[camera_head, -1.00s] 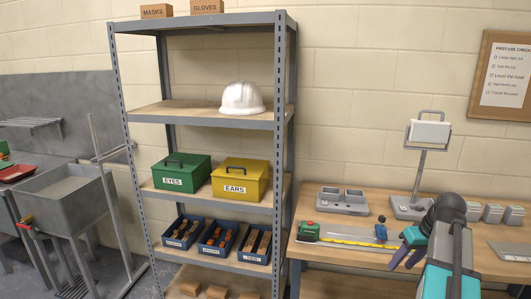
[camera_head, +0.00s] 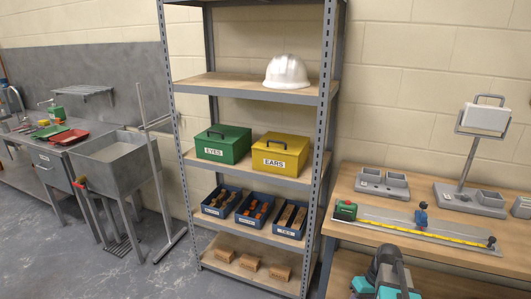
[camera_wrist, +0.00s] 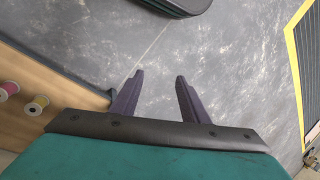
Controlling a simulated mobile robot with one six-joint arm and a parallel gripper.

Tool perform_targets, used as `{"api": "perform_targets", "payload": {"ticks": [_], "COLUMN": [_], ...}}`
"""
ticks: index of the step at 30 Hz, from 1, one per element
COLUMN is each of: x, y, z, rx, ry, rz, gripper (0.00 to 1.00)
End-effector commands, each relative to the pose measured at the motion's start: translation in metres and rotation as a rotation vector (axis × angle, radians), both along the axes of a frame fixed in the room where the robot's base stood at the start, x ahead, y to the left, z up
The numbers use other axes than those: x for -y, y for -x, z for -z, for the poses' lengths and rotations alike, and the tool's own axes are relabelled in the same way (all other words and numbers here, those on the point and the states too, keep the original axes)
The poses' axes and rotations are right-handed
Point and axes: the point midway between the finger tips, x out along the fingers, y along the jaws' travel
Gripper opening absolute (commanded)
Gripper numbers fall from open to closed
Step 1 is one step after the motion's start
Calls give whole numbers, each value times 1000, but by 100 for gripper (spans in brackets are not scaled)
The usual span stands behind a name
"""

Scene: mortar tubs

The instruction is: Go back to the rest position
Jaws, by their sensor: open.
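My gripper (camera_wrist: 153,95) shows in the wrist view with its two dark purple fingers apart and nothing between them. It points down over the bare grey floor (camera_wrist: 225,75). In the head view only my teal and dark arm shows at the bottom, in front of the wooden bench (camera_head: 345,235); the fingers are hidden there.
A metal shelf rack (camera_head: 325,110) holds a white hard hat (camera_head: 287,72), a green EYES box (camera_head: 222,144), a yellow EARS box (camera_head: 280,155) and blue bins. A long tool with a yellow scale (camera_head: 420,230) lies on the bench. A grey tub (camera_head: 115,165) stands left. Two spools (camera_wrist: 38,105) appear in the wrist view.

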Motion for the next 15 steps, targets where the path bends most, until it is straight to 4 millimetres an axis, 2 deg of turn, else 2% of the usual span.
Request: {"api": "perform_targets", "payload": {"ticks": [1, 6, 15], "x": [-12, -44, -92], "y": [8, 32, 86], "z": [13, 51, 111], "rx": [-22, -88, -198], "ry": [0, 5, 33], "rz": [-14, -45, -91], "gripper": [41, 41, 41]}}
